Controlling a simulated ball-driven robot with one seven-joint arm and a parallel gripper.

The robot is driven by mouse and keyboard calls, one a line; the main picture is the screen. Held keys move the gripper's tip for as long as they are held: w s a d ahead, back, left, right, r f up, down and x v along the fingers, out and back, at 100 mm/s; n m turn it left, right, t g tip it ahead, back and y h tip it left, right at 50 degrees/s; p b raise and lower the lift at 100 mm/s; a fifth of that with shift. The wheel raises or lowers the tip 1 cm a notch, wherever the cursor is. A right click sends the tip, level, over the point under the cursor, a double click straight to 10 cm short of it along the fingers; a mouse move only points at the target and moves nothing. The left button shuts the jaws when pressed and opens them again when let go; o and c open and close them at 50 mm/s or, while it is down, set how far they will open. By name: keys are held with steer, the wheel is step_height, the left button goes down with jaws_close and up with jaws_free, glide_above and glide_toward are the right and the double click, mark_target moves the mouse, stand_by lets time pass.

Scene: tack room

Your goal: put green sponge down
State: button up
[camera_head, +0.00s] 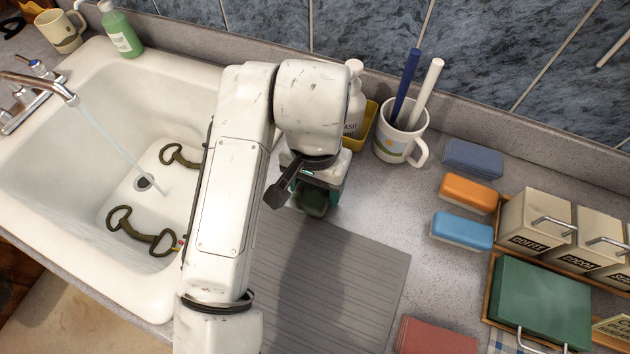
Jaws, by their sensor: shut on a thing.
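My gripper (315,188) points down over the counter, between the sink and the white mug. It is shut on the green sponge (312,205), a dark green piece showing just below the fingers. My arm and gripper hide part of the sponge. The sponge is over or near the back edge of the grey ribbed mat (345,285); I cannot tell whether it touches anything below. A slate-blue sponge (472,158), an orange sponge (468,193) and a light blue sponge (461,231) lie in a column on the counter at right.
Water runs into the white sink (75,135), which holds olive-green metal pieces (140,232). A mug with brushes (398,142) and a yellow holder with a bottle (362,125) stand behind. Canisters (535,222), a green box (542,303) and a red cloth or sponge (435,338) are right.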

steer(key=shift+f, duration=0.3)
steer(key=o, duration=0.8)
steer(key=shift+c, duration=0.2)
steer(key=shift+r, duration=0.1)
step_height(320, 180, up, 13)
steer(key=shift+f, duration=0.2)
